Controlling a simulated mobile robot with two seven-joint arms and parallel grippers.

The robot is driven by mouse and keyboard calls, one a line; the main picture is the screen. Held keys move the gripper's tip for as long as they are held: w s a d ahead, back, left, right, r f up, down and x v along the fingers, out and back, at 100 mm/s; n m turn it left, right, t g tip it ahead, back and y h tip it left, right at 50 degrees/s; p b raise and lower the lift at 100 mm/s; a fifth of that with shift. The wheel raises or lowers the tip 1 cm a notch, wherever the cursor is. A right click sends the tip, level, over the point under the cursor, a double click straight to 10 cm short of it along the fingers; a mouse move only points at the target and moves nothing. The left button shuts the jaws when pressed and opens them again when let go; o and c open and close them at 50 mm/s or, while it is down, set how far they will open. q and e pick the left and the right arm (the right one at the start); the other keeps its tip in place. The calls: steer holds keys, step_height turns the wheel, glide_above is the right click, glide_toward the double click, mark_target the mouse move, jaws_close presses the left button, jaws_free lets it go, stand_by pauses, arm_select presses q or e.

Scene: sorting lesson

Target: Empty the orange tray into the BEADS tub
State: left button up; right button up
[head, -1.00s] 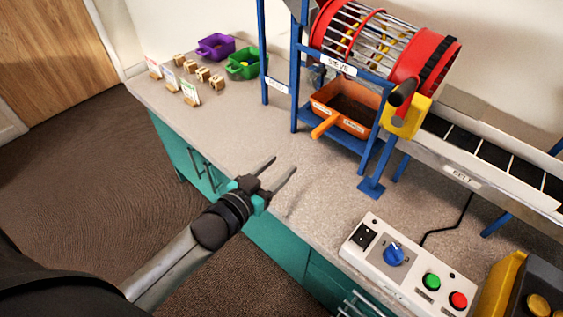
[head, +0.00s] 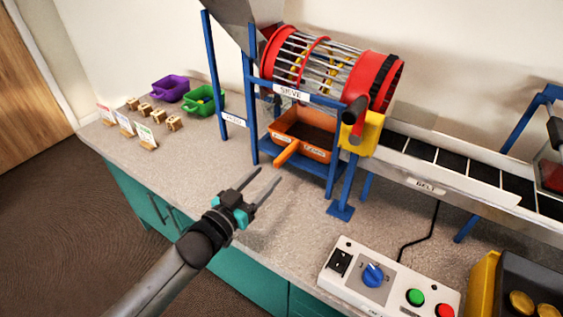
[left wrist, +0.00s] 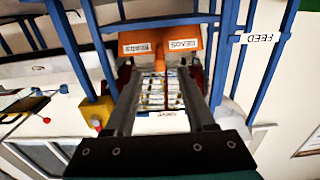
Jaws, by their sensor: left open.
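The orange tray (head: 318,154) sits in the blue frame under the sieve drum, its handle (head: 287,153) sticking out toward the front left. In the left wrist view its orange front (left wrist: 160,47) shows two white labels, one seeming to read BEADS. My left gripper (head: 262,179) is open and empty, just in front of the handle and apart from it. Its fingers (left wrist: 160,85) show in the left wrist view. A purple tub (head: 171,88) and a green tub (head: 204,101) stand at the back left. I cannot read a BEADS label on either. My right gripper is not in view.
The red sieve drum (head: 322,62) sits above the tray, with blue posts around it. A belt (head: 440,160) runs right. A control box (head: 385,280) lies front right. Small wooden blocks (head: 173,123) and cards (head: 145,135) stand at left.

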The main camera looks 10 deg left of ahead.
mark_target(275, 165)
arm_select(q)
steer(key=shift+b+x, duration=0.35)
steer(key=shift+x, duration=0.6)
steer(key=shift+b+x, duration=0.5)
steer(key=shift+x, duration=2.65)
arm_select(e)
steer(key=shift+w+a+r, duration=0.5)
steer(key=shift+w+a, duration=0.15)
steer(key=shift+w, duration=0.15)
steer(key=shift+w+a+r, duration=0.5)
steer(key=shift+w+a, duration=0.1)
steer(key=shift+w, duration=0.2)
arm_select(q)
jaws_close()
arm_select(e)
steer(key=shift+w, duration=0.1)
